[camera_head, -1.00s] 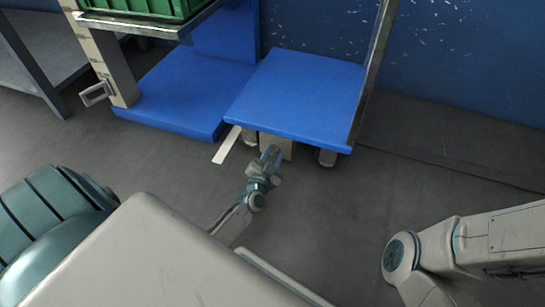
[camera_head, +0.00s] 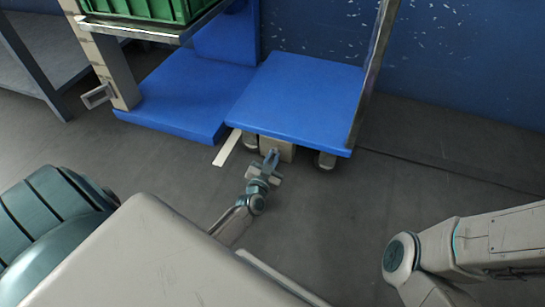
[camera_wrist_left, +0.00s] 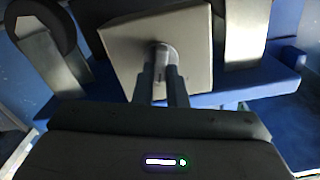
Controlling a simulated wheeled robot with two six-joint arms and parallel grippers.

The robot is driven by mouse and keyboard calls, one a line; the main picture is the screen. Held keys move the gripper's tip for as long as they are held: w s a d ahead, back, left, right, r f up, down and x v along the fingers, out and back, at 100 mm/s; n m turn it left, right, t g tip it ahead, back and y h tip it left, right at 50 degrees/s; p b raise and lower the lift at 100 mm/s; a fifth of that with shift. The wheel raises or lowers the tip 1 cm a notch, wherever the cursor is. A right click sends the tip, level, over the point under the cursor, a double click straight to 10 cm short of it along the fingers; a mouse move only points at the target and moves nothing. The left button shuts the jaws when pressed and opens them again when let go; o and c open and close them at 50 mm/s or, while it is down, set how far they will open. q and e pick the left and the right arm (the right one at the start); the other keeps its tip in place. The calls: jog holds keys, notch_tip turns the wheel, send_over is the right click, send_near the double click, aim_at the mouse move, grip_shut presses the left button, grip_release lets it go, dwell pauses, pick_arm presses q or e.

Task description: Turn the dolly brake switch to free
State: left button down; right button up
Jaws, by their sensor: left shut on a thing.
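The dolly (camera_head: 305,98) is a blue flat platform on casters, with a metal post at its right side. Under its front edge is a beige box (camera_head: 284,148), which also shows in the left wrist view (camera_wrist_left: 118,48). A small grey brake switch (camera_wrist_left: 161,56) sticks out of the box's face. My left gripper (camera_head: 271,157) reaches in low at the front of the box. In the left wrist view its two fingers (camera_wrist_left: 162,78) are shut on the switch and hide part of it. My right arm shows at the right, but its gripper is out of view.
Casters (camera_head: 325,160) stand on either side of the box. A lower blue platform (camera_head: 185,92) and a green crate (camera_head: 150,8) on a metal shelf are at upper left. The floor to the right is clear.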

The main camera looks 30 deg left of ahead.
pick_arm(q)
jog(key=n, duration=0.3)
jog(key=n+p, duration=0.1)
jog(key=n, duration=0.5)
jog(key=shift+s+a+f+p, duration=0.1)
jog(key=shift+a+p, duration=0.2)
jog(key=shift+p, duration=0.05)
dwell(0.3)
jog(key=c, duration=1.5)
grip_release()
jog(key=shift+o, duration=0.2)
jog(key=shift+s, duration=0.1)
